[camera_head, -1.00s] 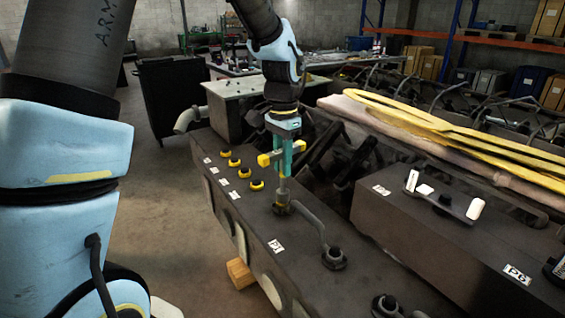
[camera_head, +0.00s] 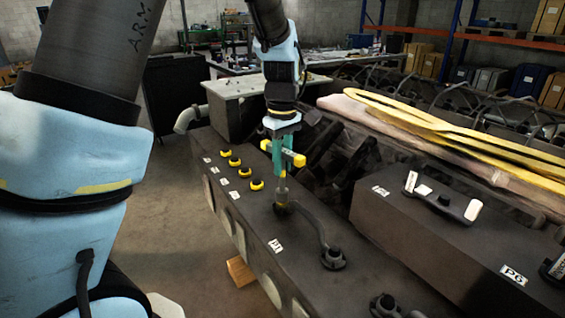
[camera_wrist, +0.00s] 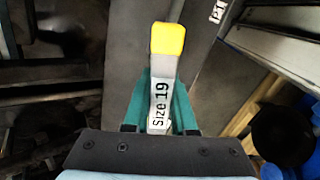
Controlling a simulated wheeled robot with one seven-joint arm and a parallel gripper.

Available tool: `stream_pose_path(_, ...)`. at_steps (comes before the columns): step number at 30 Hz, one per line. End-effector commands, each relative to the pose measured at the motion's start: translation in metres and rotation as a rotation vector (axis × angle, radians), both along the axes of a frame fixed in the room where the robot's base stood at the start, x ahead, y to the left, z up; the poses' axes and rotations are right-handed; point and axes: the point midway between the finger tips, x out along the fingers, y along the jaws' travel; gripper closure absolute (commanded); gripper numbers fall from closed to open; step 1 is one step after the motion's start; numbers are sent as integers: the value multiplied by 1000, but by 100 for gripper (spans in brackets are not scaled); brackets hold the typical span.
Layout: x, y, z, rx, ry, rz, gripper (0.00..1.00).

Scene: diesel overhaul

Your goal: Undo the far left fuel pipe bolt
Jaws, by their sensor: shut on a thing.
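My gripper (camera_head: 282,158) is shut on a T-handled socket tool (camera_head: 298,160) with yellow handle ends. In the wrist view the tool (camera_wrist: 161,80) reads "Size 19", and the teal fingers (camera_wrist: 185,105) clasp it. The bolt under the socket is hidden.
Several yellow-capped fittings (camera_head: 233,162) line the block top behind the tool. A raised dark cover (camera_head: 450,235) carries a grey and white tool (camera_head: 443,201). A yellow sling (camera_head: 430,125) lies behind. A wooden block (camera_head: 240,273) sits below the block's left side.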

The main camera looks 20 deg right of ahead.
Motion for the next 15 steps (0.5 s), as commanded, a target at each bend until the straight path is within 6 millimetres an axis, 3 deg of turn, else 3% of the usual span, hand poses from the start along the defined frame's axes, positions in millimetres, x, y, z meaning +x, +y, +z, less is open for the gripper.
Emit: stream_pose_path(15,0,-1,1,1,-2,856,100)
